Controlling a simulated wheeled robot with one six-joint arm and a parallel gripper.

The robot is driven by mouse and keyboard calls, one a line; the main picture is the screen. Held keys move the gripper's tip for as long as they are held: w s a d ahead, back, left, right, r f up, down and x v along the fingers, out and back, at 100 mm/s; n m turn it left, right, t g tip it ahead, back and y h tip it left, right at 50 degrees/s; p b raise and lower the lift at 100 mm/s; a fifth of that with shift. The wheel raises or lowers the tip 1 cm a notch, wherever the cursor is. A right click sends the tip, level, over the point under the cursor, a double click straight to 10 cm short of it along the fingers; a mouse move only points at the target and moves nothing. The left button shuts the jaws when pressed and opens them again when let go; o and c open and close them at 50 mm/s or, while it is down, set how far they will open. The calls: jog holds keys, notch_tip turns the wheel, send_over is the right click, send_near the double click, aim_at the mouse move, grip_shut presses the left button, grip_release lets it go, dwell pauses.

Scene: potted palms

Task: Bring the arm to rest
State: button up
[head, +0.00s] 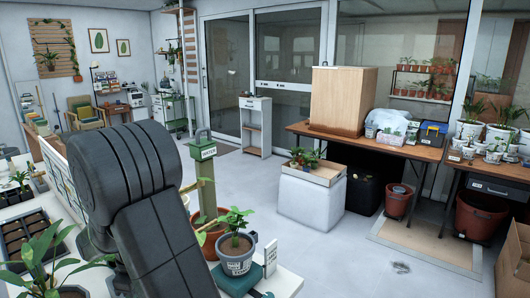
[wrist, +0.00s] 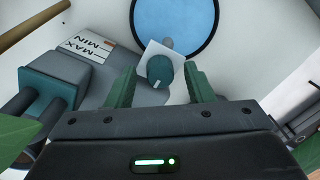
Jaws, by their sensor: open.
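My gripper (wrist: 161,70) shows in the wrist view with its two green fingers spread apart and nothing held between them. A round teal knob (wrist: 159,73) on a white square plate appears between the fingers, with gaps on both sides; I cannot tell how far beyond the fingertips it lies. In the head view my dark arm fills the lower left and my gripper is not visible.
A potted plant (head: 237,262) and a green post (head: 204,180) stand beside my arm. Open floor (head: 330,250) lies right.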

jog(key=shift+r, duration=0.1)
notch_tip(320, 180, up, 13)
notch_tip(320, 180, down, 14)
jog(key=shift+r, duration=0.15)
jog(key=shift+r+m, duration=0.25)
jog(key=shift+m, duration=0.15)
jog(key=m, duration=0.3)
jog(key=shift+m+p, duration=0.3)
jog(key=shift+m, duration=0.1)
jog(key=m, duration=0.4)
jog(key=shift+p, duration=0.3)
jog(key=m, duration=0.4)
jog(key=shift+s+r+p, duration=0.1)
jog(key=shift+p, duration=0.3)
jog(key=m+p, duration=0.1)
jog(key=m, duration=0.4)
